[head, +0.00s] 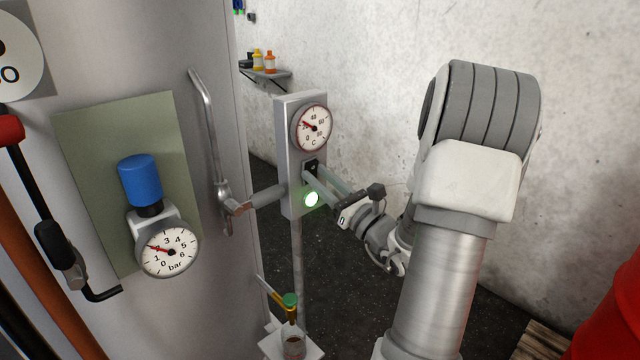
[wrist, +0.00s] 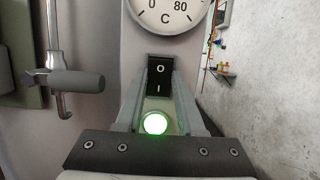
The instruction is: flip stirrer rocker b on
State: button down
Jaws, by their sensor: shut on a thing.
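The black rocker switch (wrist: 160,77), marked O above and I below, sits on the grey control post (head: 289,150) under a round dial. It also shows small in the head view (head: 311,165), partly behind the fingers. My gripper (wrist: 161,92) reaches the post from the front right, with one finger on each side of the rocker, shut on it. In the head view my gripper (head: 314,176) has its fingertips at the post face. A round green lamp (wrist: 154,123) glows below the rocker. I cannot tell which way the rocker is tilted.
A temperature dial (head: 312,127) is just above the rocker. A grey horizontal handle (head: 268,196) and a tall metal vessel (head: 215,120) stand left of the post. A small shelf with bottles (head: 270,73) is on the wall behind. A red drum (head: 615,310) is at lower right.

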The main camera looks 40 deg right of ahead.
jog(key=c, duration=0.5)
grip_release()
jog(key=v, duration=1.7)
jog(key=shift+s, duration=0.2)
jog(key=shift+a, duration=0.1)
